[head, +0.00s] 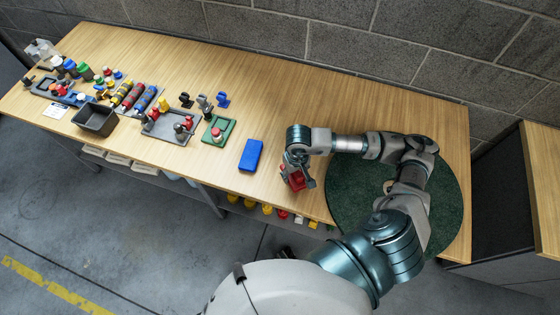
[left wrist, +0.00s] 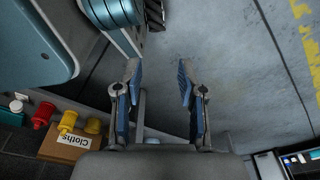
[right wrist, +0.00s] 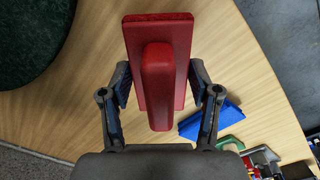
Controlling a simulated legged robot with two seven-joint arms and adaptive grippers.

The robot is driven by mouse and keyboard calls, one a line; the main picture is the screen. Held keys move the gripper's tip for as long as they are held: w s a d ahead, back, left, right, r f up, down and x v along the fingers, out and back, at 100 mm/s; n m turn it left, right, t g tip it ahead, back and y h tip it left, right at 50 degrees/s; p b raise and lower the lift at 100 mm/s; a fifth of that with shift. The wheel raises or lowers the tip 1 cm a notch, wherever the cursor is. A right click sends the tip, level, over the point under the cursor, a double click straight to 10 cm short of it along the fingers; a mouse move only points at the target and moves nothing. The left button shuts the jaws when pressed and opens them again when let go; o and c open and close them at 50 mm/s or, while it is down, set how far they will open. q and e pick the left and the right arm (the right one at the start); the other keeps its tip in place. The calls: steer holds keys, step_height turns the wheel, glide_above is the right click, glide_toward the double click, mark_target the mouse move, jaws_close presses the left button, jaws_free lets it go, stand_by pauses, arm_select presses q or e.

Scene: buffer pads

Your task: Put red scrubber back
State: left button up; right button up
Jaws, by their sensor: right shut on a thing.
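The red scrubber (head: 296,181) is a flat red plate with a raised grip bar. My right gripper (head: 299,176) is shut on it near the table's front edge; whether it touches the tabletop I cannot tell. In the right wrist view the scrubber (right wrist: 160,60) sits between the two fingers, its bar towards the camera. My left gripper (left wrist: 159,78) is open and empty over the floor, in the left wrist view only.
A blue block (head: 251,154) lies left of the scrubber on the wooden table (head: 300,95). Further left are a green tray (head: 228,132), a grey tray (head: 172,132) with parts and a dark bin (head: 95,119). A round green mat (head: 350,205) lies right.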

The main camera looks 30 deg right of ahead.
glide_above(281, 163)
steer(key=s, duration=0.3)
steer(key=shift+w+f, duration=0.1)
steer(key=shift+f, duration=0.4)
steer(key=shift+w+a, duration=0.3)
steer(key=shift+w, duration=0.1)
steer(key=shift+w+a+f, duration=0.2)
step_height(281, 163, down, 3)
steer(key=shift+w+a+p, duration=0.1)
steer(key=shift+a+p, duration=0.05)
steer(key=shift+p, duration=0.2)
steer(key=shift+d+f, duration=0.1)
steer(key=shift+d, duration=0.2)
steer(key=o, duration=0.9)
steer(key=shift+d, duration=0.1)
steer(key=shift+c, duration=0.2)
steer(key=shift+o, duration=1.3)
arm_select(q)
steer(key=shift+s+f, duration=0.45)
steer(key=shift+s, duration=0.1)
steer(key=shift+s+a, duration=0.1)
arm_select(e)
steer(key=shift+a, duration=0.3)
